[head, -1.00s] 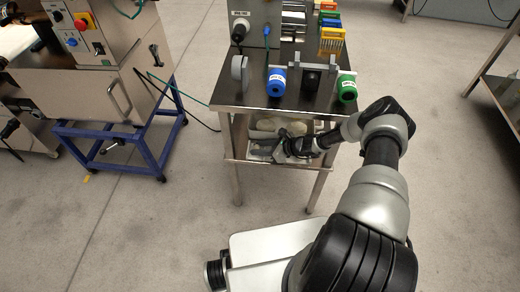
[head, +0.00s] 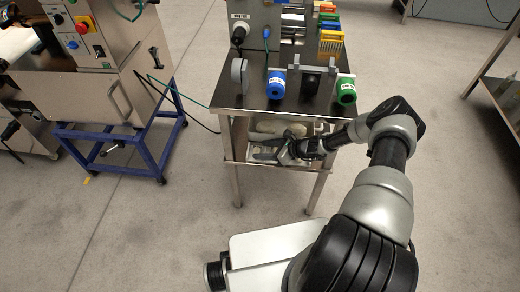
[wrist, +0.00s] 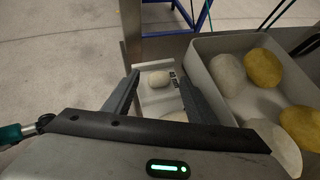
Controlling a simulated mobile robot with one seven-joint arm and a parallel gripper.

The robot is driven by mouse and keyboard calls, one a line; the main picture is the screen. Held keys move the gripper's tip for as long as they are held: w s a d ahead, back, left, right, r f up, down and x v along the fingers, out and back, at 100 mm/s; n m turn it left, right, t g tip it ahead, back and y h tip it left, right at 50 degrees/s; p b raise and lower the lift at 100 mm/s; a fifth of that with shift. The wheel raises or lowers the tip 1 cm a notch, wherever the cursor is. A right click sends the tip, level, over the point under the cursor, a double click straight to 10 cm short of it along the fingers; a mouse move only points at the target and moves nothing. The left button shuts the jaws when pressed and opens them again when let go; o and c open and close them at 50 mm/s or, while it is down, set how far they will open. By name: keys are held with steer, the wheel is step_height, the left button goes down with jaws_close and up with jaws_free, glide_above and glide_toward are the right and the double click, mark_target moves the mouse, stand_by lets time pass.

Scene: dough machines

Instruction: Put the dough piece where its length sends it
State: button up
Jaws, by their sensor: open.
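In the wrist view a small pale oval dough piece (wrist: 158,78) lies on a light plate with dark markings on its right side (wrist: 146,97). Another pale rounded shape (wrist: 175,116) shows nearer on the plate, partly hidden by my gripper. My gripper (wrist: 157,84) is open, its two fingers either side of the dough piece in the picture; nothing is held. I cannot tell the height gap. In the head view my gripper (head: 284,151) reaches into the shelf under the steel table, and the dough piece is not clear.
A grey tray (wrist: 207,72) to the right holds several larger pale and yellow lumps. The steel tabletop (head: 232,99) is above my gripper, with a blue cylinder (head: 276,85) and a green cylinder (head: 345,91) on it. A table leg (head: 236,185) stands near.

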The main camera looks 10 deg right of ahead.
steer(key=p+v, duration=0.1)
steer(key=v, duration=0.8)
steer(key=shift+s+d+r, duration=0.2)
